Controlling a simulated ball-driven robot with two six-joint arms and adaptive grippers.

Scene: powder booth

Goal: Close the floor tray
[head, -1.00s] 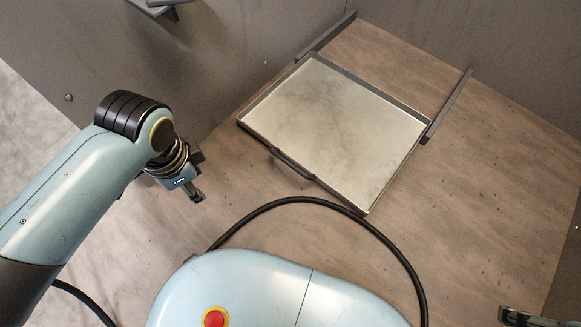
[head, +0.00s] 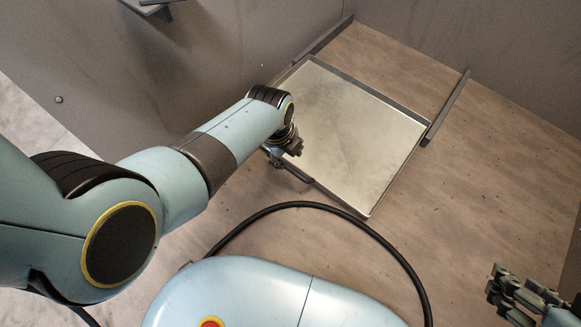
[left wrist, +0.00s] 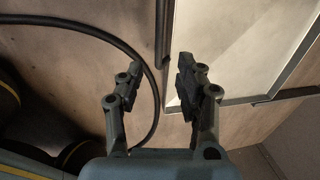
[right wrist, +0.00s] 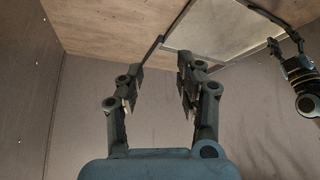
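The floor tray (head: 350,130) is a shallow square pan with a pale bottom and dark rim, sticking out from between two dark floor rails. Its dark bar handle (head: 297,173) is on the near-left side. My left gripper (head: 283,153) is by the handle and hides part of it. In the left wrist view my left gripper (left wrist: 158,80) is open, and the handle (left wrist: 163,35) appears beyond and between its fingertips, apparently not gripped. My right gripper (head: 513,292) is at the lower right, away from the tray; in the right wrist view it (right wrist: 158,82) is open and empty.
The left rail (head: 322,38) and right rail (head: 447,106) run toward the back wall. A black hose (head: 300,204) curves over the floor in front of the tray. Grey booth walls (head: 200,60) stand at left and back. The floor right of the tray is clear.

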